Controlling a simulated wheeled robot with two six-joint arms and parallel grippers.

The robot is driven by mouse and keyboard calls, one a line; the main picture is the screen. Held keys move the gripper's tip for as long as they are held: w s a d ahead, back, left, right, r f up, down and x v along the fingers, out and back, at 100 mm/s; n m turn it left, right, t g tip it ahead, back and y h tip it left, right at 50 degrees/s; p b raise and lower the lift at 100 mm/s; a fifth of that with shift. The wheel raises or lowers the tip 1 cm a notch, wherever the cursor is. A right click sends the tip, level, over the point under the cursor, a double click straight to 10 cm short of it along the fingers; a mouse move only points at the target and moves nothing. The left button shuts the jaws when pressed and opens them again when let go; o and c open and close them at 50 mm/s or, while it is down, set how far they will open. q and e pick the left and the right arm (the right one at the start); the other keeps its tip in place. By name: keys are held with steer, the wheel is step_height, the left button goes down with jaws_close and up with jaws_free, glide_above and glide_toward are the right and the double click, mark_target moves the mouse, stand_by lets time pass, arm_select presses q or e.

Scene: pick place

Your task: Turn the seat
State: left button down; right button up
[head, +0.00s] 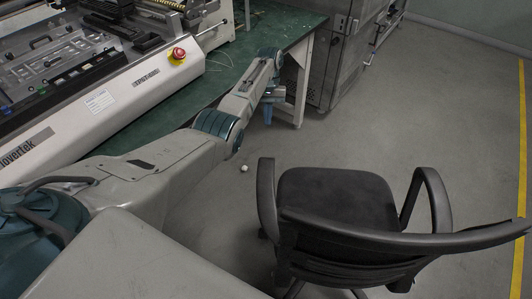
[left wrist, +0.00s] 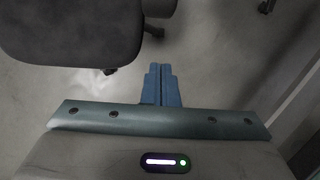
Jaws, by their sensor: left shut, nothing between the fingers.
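The seat (head: 338,197) is a black office chair with curved armrests, standing on the grey floor right of centre in the head view. Its backrest (head: 360,240) is on the side nearest me. My left gripper (head: 268,113) points down beyond the chair's left armrest (head: 266,195), near the table leg, apart from the chair. In the left wrist view its blue fingers (left wrist: 161,85) are together and empty. The dark seat (left wrist: 75,30) shows there at upper left, not touching the fingers. My right gripper is not in view.
A green table (head: 225,75) with a white machine (head: 120,95) and red button (head: 179,53) lies at left. A table leg (head: 302,85) and grey cabinet (head: 335,60) stand behind the gripper. A small white object (head: 244,168) lies on the floor. Floor right of the chair is clear.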

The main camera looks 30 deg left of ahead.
arm_select(q)
steer(key=s+d+f+p, duration=0.2)
steer(key=s+d+f, duration=0.1)
steer(key=s+f, duration=0.4)
step_height(320, 180, down, 2)
steer(key=shift+f+p, duration=0.1)
steer(key=shift+p, duration=0.25)
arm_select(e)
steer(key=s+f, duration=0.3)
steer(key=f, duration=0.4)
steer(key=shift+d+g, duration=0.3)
arm_select(q)
steer(key=shift+s, duration=0.1)
